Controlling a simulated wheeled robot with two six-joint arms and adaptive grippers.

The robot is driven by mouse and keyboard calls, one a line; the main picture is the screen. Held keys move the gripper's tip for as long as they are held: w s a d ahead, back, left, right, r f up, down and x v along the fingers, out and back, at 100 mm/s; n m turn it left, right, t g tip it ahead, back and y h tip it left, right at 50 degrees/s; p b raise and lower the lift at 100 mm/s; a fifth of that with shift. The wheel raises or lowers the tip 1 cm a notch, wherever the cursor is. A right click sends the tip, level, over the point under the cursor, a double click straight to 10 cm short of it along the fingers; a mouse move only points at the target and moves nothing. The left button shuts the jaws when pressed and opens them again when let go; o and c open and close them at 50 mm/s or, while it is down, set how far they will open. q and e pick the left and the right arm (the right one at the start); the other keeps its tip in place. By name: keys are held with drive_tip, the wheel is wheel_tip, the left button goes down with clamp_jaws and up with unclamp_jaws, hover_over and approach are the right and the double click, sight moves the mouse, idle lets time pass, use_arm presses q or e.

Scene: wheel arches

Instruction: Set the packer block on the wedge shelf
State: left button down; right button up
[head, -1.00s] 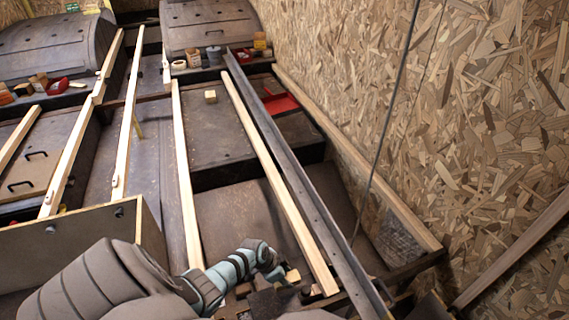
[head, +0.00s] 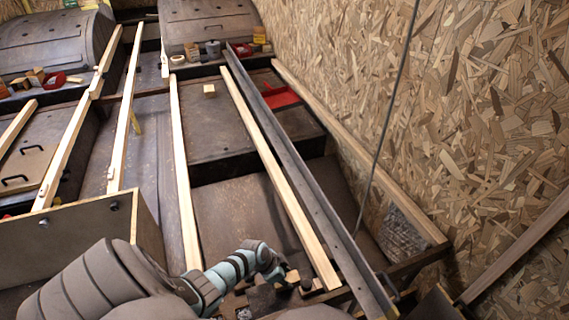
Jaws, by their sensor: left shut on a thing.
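My left gripper (head: 283,277) is low in the middle of the head view, at the end of my bent arm. It is shut on a small tan wooden block (head: 292,276), which looks like the packer block. Part of the block is hidden by the fingers. A dark cluttered ledge (head: 240,302) lies just below and around the gripper; I cannot tell whether this is the wedge shelf or whether the block touches it. Another small pale block (head: 209,90) sits on the far dark panel. My right gripper is not in view.
Long pale timber battens (head: 280,180) and a dark metal rail (head: 310,185) run away from me beside the gripper. A chipboard wall (head: 480,120) closes the right side. A red tray (head: 281,97) lies near it. Wheel arches (head: 208,25) stand at the back.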

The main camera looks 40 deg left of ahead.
use_arm(q)
drive_tip(key=c, duration=1.6)
unclamp_jaws()
drive_tip(key=o, duration=0.5)
drive_tip(key=shift+o, duration=0.2)
drive_tip(key=shift+r, duration=0.1)
drive_tip(key=v, duration=1.2)
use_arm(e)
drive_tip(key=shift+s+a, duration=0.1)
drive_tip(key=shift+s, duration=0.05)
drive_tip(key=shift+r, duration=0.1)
